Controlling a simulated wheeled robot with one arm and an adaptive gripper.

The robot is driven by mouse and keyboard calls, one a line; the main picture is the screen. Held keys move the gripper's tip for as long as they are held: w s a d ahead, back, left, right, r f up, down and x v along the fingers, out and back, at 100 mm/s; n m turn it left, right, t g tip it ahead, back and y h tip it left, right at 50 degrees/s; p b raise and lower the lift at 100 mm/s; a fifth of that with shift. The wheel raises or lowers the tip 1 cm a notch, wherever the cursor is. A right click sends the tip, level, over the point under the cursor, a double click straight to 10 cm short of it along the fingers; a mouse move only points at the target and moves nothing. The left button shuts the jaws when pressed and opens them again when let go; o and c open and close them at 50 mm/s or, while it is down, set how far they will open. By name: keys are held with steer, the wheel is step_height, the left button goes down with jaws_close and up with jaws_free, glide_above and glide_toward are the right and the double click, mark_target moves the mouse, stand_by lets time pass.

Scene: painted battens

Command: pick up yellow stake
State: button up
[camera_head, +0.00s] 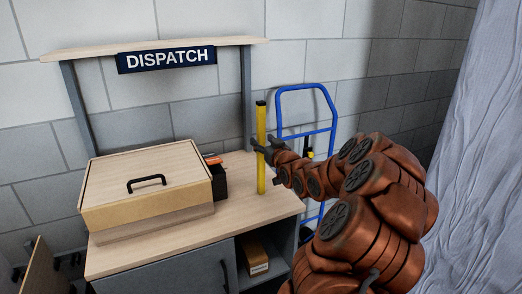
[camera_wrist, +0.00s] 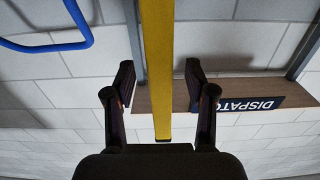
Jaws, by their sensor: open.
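The yellow stake (camera_head: 261,150) stands upright at the right part of the wooden desk top, with a dark tip at its upper end. My gripper (camera_head: 263,147) reaches it from the right at about its mid-height. In the wrist view the stake (camera_wrist: 157,70) runs down between the two dark fingers of my gripper (camera_wrist: 160,88). The fingers are spread, with a visible gap on each side of the stake. The stake's lower end is cut off by the top edge of the wrist view.
A wooden box with a black handle (camera_head: 147,182) sits on the desk (camera_head: 250,208), left of the stake. A small dark container (camera_head: 218,180) stands between them. A blue hand truck (camera_head: 307,131) leans behind my arm. A DISPATCH sign (camera_head: 167,57) hangs from the shelf above.

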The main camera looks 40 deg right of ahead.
steer(key=shift+x, duration=1)
jaws_close()
